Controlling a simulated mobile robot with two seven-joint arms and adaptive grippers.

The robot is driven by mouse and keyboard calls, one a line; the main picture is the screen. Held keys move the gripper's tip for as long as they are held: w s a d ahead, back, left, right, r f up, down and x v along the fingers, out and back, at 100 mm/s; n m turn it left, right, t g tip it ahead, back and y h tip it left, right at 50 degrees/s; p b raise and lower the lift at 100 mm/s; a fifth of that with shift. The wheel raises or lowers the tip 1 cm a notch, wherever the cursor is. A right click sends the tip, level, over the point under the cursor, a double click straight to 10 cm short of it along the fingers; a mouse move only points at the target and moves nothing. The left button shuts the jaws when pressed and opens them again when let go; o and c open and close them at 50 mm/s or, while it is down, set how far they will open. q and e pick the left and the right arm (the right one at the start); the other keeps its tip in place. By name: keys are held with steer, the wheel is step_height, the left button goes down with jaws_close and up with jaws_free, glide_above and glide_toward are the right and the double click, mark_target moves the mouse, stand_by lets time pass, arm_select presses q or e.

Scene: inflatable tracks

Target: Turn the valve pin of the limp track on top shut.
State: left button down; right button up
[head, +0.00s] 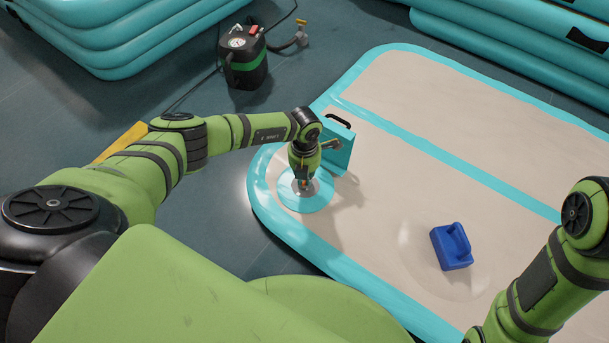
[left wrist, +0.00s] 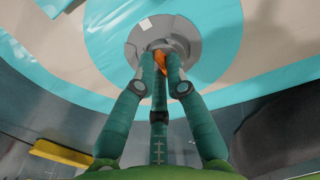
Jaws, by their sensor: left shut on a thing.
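The limp track (head: 390,165) is a beige mat with a turquoise rim. Its valve is a grey round plate (left wrist: 196,42) set in a turquoise disc (head: 309,206) at the track's near left corner. An orange valve pin (left wrist: 161,62) stands in the middle of the plate. My left gripper (head: 303,185) points down over the valve. In the left wrist view its fingers (left wrist: 160,66) are shut on the orange pin, which they partly hide. My right arm comes in at the lower right; its gripper is out of the picture.
A turquoise block with a black handle (head: 340,150) stands just behind my left gripper. A blue weight with a handle (head: 452,246) sits in a dent in the track. A black and green pump (head: 243,65) stands on the floor. Stacked turquoise tracks (head: 120,40) are at the back left.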

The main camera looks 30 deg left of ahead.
arm_select(q)
steer(key=shift+s, duration=0.1)
steer(key=c, duration=1.3)
jaws_free()
steer(key=shift+o, duration=0.2)
steer(key=shift+r, duration=0.1)
steer(key=shift+r, duration=3.9)
